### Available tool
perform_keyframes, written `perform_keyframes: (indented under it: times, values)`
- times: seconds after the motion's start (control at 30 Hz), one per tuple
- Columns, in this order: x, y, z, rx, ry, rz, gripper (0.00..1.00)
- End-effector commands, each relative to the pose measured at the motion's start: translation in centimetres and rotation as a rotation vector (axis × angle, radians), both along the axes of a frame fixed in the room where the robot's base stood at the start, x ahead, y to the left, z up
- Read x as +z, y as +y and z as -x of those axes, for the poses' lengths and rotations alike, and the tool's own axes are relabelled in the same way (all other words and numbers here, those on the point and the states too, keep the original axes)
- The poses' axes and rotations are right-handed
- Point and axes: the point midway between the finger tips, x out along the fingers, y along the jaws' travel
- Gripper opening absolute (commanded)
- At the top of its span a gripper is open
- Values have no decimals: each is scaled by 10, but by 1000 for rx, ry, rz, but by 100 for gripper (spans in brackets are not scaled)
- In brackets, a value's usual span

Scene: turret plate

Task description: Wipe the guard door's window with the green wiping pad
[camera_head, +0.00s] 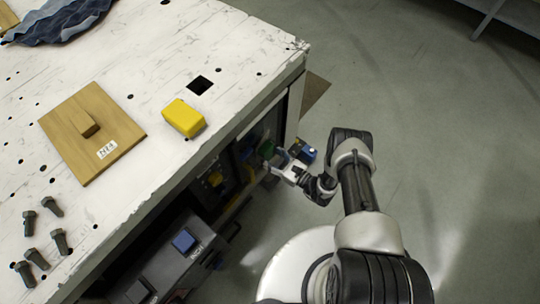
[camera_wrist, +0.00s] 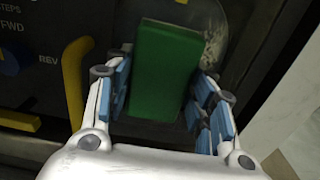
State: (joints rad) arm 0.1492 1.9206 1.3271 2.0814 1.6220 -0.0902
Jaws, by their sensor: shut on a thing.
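The green wiping pad (camera_wrist: 166,65) is between the blue-lined fingers of my gripper (camera_wrist: 160,85) in the wrist view, and the gripper is shut on it. In the head view the green pad (camera_head: 267,148) shows small at the end of my gripper (camera_head: 276,160), beside the bench's right side. The guard door's window (camera_wrist: 236,35) shows as a dull, smudged pane behind and right of the pad in the wrist view. The pad covers part of it. I cannot tell whether pad and pane touch.
A yellow handle (camera_wrist: 76,78) and a labelled control panel (camera_wrist: 30,50) are left of the pad. On the bench (camera_head: 125,72) lie a yellow block (camera_head: 184,118), a wooden board (camera_head: 75,145), several bolts (camera_head: 60,240) and a blue cloth (camera_head: 60,20). Open floor (camera_head: 420,100) lies right.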

Motion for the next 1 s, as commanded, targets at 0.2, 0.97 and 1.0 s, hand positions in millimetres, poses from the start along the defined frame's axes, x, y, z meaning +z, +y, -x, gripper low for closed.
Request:
perform_keyframes:
  times: [0.2, 0.97, 1.0]
  values:
    - [0, 4, -3, 0, 0, 0, 30]
    - [-1, -1, -20, -2, -2, 0, 30]
    - [-1, -3, -23, -2, -3, 1, 30]
